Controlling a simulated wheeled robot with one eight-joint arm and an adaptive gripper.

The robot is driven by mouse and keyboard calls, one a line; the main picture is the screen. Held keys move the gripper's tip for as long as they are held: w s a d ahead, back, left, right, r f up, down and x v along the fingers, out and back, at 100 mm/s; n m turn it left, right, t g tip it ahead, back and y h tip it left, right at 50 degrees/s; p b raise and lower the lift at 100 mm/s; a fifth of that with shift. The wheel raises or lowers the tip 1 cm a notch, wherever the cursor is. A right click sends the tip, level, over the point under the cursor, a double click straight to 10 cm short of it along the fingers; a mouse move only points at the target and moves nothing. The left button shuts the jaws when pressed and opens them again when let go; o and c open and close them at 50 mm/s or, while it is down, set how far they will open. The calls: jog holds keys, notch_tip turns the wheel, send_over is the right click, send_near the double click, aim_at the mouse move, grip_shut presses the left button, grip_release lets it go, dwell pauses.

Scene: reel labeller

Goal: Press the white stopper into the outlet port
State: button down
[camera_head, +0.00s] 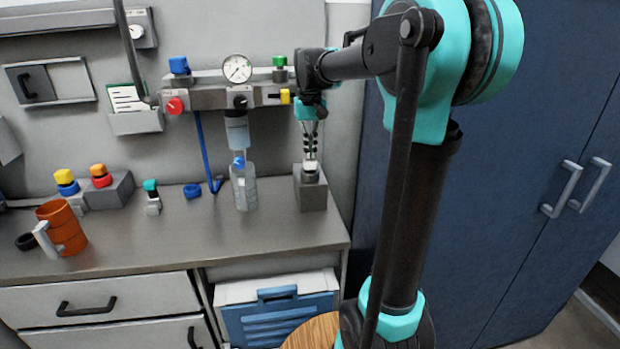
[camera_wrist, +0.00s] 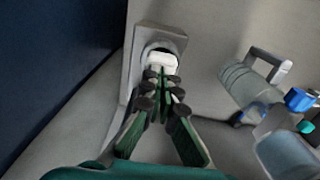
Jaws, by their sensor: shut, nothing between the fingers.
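The white stopper (camera_wrist: 162,62) sits in the dark round opening of the outlet port (camera_wrist: 146,50), at the top of a grey block. In the head view the grey block (camera_head: 311,194) stands at the right end of the counter, and the stopper (camera_head: 310,166) shows as a small pale patch on top. My gripper (camera_head: 310,156) points down right over it, shut and with nothing between the fingers. In the wrist view the closed fingertips (camera_wrist: 160,76) are at the stopper's near edge; whether they touch it is unclear. How deep the stopper sits cannot be told.
A clear bottle (camera_head: 244,187) stands left of the block under a hanging filter (camera_head: 237,131). A manifold with a gauge (camera_head: 237,69) runs along the wall behind. An orange mug (camera_head: 66,228) is at the far left. The counter's front strip is clear; a blue cabinet (camera_head: 500,180) is at right.

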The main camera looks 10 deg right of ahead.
jog(key=shift+r, duration=3.2)
jog(key=shift+s, duration=0.1)
